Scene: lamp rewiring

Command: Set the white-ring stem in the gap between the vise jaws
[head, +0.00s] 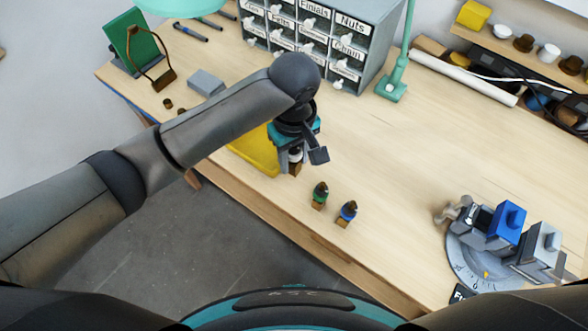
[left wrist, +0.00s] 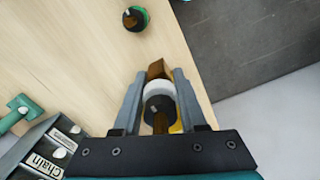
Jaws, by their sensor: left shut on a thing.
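My left gripper (head: 302,158) is shut on the white-ring stem (head: 296,154), near the table's front edge. In the left wrist view the white-ring stem (left wrist: 158,88) sits between the two fingers of the left gripper (left wrist: 158,76), its brown block end pointing away from the palm. I cannot tell whether its foot touches the table. The vise (head: 484,238) stands far off at the lower right, with a blue jaw block (head: 508,222) and a grey jaw block (head: 541,243). The gap between them shows no stem. My right gripper is not in view.
A green-ring stem (head: 319,195) and a blue-ring stem (head: 347,213) stand near the front edge, right of my left gripper. The labelled drawer cabinet (head: 330,45) and lamp post (head: 393,85) stand behind. Mid-table is clear.

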